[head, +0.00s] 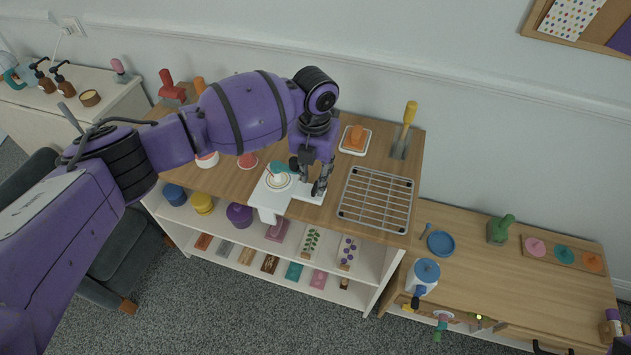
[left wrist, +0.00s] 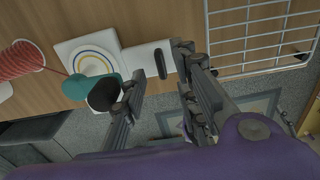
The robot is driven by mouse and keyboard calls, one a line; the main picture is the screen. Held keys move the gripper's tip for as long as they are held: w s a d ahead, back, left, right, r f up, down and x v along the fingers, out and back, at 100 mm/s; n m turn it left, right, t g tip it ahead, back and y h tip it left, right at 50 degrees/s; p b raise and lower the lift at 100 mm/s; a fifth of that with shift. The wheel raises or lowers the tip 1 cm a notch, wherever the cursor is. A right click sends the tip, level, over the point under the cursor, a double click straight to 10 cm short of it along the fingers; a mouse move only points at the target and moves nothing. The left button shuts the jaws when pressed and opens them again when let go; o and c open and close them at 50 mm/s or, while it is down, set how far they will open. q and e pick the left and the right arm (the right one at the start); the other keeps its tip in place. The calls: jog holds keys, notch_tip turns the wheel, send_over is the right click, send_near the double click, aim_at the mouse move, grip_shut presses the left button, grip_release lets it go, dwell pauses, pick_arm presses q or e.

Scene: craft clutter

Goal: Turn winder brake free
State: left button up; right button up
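The winder (head: 268,196) is a white block at the front edge of the wooden shelf top, with a ringed round dial. A teal lever (head: 279,168) lies across the dial; in the left wrist view the lever (left wrist: 76,87) has a dark round end (left wrist: 103,95) close to one finger. A white plate with a dark slot (left wrist: 150,60) adjoins the winder. My left gripper (head: 306,178) is open above this plate, right of the lever; in the left wrist view its fingers (left wrist: 158,72) are spread with nothing between them. Whether a finger touches the lever end is unclear. Dark parts, perhaps my right gripper (head: 556,347), show at the bottom right edge.
A wire rack (head: 376,200) lies right of the winder. A white dish with an orange piece (head: 355,139) and a yellow-handled scraper (head: 404,130) stand behind. A red-wound spool (left wrist: 22,60) is left of the winder. A lower table with a blue plate (head: 441,244) is to the right.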

aim_at(315, 186)
pick_arm(q)
jog(key=shift+f, duration=1.7)
jog(key=shift+c, duration=0.3)
grip_shut()
